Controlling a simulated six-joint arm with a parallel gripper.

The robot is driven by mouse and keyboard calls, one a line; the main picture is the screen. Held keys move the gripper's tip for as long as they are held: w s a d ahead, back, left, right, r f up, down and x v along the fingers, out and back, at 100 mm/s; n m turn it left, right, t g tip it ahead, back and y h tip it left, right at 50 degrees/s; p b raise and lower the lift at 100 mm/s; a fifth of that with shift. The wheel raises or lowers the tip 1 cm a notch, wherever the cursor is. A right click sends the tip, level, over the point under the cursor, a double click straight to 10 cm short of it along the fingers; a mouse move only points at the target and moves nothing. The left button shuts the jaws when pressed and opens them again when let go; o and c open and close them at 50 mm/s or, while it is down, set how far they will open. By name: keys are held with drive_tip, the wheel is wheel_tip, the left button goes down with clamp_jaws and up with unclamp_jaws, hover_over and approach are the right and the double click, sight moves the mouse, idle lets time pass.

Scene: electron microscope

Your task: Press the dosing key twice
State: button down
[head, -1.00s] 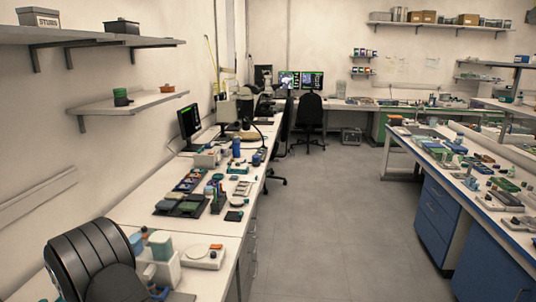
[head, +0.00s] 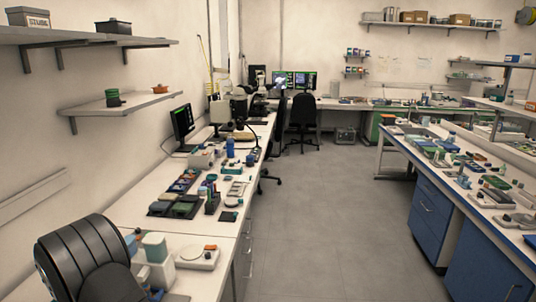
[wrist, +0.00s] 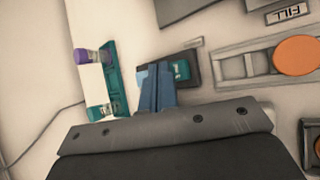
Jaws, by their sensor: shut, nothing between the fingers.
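In the wrist view my gripper (wrist: 157,88) is shut and empty, its blue fingers together at the picture's middle. The fingertips overlap the left part of a small dark block with a teal label (wrist: 181,70); I cannot tell whether they touch it. A large round orange button (wrist: 297,55) sits on a grey plate at the right edge, apart from the fingers. A "FILL" label (wrist: 288,13) lies above it. I cannot tell for certain which part is the dosing key. In the head view my gripper is not visible.
A teal rack with a purple-capped tube (wrist: 93,56) stands left of the fingers. A thin cable runs at far left. In the head view the left bench (head: 205,228) carries a white device with an orange part (head: 198,257), trays and bottles. The floor aisle is clear.

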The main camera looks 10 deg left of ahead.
drive_tip(key=shift+r, duration=2.35)
drive_tip(key=shift+f, duration=0.1)
drive_tip(key=shift+f, duration=3.05)
drive_tip(key=shift+r, duration=1.25)
drive_tip(key=shift+r, duration=0.1)
drive_tip(key=shift+f, duration=1.35)
